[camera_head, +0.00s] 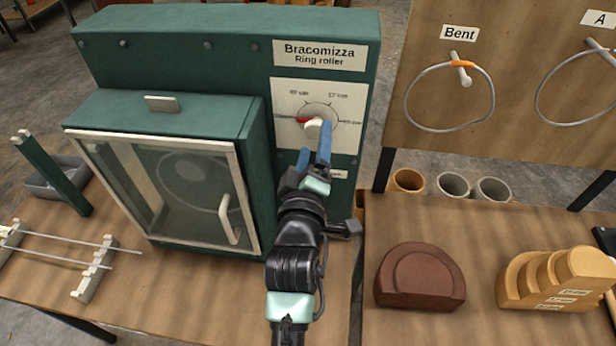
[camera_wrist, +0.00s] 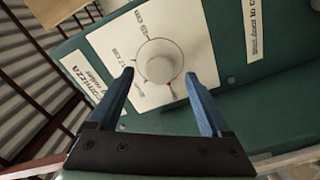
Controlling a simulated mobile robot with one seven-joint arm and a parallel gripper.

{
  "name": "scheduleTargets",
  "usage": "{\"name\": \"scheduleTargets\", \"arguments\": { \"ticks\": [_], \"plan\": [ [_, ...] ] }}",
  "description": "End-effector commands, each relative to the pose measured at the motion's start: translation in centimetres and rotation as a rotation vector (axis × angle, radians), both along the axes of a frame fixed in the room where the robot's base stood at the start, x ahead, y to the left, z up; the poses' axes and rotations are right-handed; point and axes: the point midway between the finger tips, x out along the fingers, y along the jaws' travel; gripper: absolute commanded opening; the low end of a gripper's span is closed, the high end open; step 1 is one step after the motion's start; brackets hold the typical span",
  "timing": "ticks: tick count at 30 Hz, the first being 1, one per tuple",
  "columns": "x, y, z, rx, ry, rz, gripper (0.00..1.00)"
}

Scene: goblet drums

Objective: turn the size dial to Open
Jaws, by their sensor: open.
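The size dial (camera_head: 314,128) is a pale round knob on a white scale plate on the front of the green ring roller. In the wrist view the knob (camera_wrist: 160,63) lies between and slightly beyond my fingertips, with a gap on each side. A red mark shows at the knob's left edge in the head view, near the left-hand scale label, which is too small to read surely. My gripper (camera_head: 315,152) is open and empty in front of the dial. Its blue fingers also show in the wrist view (camera_wrist: 159,76) and partly hide the knob's lower side in the head view.
The glass-fronted door (camera_head: 185,190) with a pale handle (camera_head: 229,218) appears shut, left of my arm. A board (camera_head: 405,120) with hung rings stands to the right.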

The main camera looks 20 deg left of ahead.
Motion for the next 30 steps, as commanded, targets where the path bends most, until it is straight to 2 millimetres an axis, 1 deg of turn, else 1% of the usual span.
{"name": "scheduleTargets", "arguments": {
  "ticks": [1,9,15,18,21,30],
  "plan": [
    [-0.9,-0.3,-0.2,0.002,0.001,-0.002,0.82],
    [-6.0,-1.7,-0.3,0.002,0.001,0.0,0.82],
    [-9.0,-2.5,-0.2,0.0,0.0,0.001,0.82],
    [-9.9,-2.7,-0.2,0.0,-0.001,0.002,0.82],
    [-10.3,-2.9,0.0,0.0,-0.002,0.001,0.82],
    [-10.5,-3.0,0.1,-0.002,-0.002,0.0,0.82]
  ]
}}
